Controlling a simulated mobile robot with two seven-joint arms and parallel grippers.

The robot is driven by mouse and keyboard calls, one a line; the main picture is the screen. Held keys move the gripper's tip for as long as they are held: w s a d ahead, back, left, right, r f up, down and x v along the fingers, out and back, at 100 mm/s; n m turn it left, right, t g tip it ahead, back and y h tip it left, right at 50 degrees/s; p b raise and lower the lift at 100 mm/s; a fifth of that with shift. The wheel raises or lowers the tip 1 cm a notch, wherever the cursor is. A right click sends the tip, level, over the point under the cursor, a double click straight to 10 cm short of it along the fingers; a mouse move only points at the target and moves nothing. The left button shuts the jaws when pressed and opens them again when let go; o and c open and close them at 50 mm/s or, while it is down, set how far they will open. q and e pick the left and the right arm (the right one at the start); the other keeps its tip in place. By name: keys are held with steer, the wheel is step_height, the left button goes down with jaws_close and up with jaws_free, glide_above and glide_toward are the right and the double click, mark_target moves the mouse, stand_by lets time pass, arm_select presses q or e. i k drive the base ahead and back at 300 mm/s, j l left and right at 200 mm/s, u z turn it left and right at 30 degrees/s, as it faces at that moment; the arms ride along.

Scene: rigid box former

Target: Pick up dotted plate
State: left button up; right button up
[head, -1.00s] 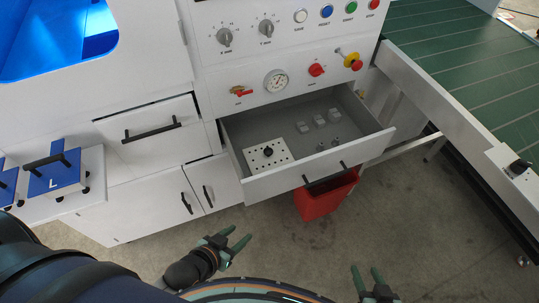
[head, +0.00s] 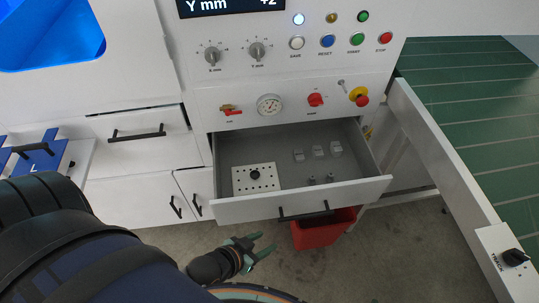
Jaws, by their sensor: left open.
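The dotted plate (head: 242,181) is a white plate with dark holes and a black knob. It lies in the left part of the open grey drawer (head: 290,180). My left gripper (head: 264,247) is open and empty. In the picture it shows below the drawer front, apart from the plate. My right gripper is outside the view.
Several small grey blocks (head: 318,151) and dark pegs lie in the drawer's right part. The drawer front carries a black handle (head: 304,211). A red bin (head: 322,231) stands below. A panel with knobs and buttons is above, and a green conveyor (head: 470,120) is at right.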

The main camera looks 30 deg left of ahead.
mark_target(261, 177)
steer(key=i+l+u, duration=0.1)
steer(key=u, duration=0.4)
steer(key=l+u, duration=0.45)
steer(key=i+j, duration=0.05)
steer(key=j, duration=0.05)
